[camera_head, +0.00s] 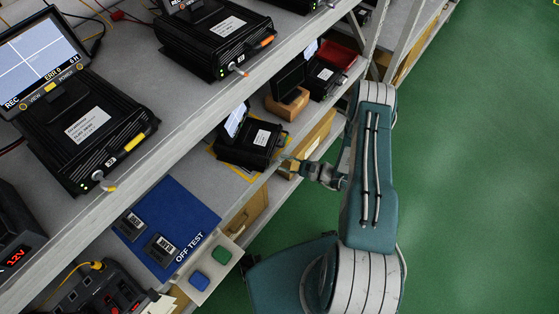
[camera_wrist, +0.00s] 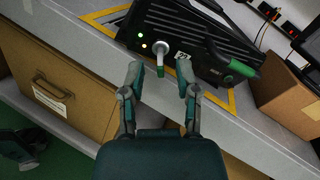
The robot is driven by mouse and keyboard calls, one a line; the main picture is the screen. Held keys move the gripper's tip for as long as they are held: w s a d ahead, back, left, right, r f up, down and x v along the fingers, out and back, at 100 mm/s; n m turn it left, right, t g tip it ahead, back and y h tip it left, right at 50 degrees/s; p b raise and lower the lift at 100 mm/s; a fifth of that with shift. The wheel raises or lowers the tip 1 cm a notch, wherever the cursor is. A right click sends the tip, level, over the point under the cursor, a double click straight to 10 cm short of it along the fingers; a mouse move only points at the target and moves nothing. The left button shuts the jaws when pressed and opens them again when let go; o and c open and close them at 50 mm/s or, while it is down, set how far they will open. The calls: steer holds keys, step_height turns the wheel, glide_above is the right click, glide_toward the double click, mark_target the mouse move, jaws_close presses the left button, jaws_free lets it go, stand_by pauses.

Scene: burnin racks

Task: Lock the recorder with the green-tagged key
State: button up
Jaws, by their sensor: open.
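The black recorder (camera_head: 248,152) sits on the lower shelf, inside a yellow outline, with a small screen behind it. In the wrist view its front (camera_wrist: 190,30) shows one green and one orange light. A key with a green tag (camera_wrist: 160,70) stands in the round silver lock (camera_wrist: 160,48) on that front. A green-ended handle (camera_wrist: 242,68) is to its right. My gripper (camera_wrist: 159,76) is open, with one fingertip on each side of the key's tag and a gap to both. In the head view my gripper (camera_head: 289,161) is at the recorder's front, its fingers small and hard to make out.
A cardboard box (camera_wrist: 285,95) stands close on the right of the recorder; it also shows in the head view (camera_head: 288,103). A blue OFF TEST mat (camera_head: 185,205) lies along the shelf. Other recorders (camera_head: 90,130) fill the upper shelf. The green floor is clear.

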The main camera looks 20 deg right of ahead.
steer(key=shift+x, duration=1.05)
jaws_close()
steer(key=shift+n, duration=1.8)
jaws_free()
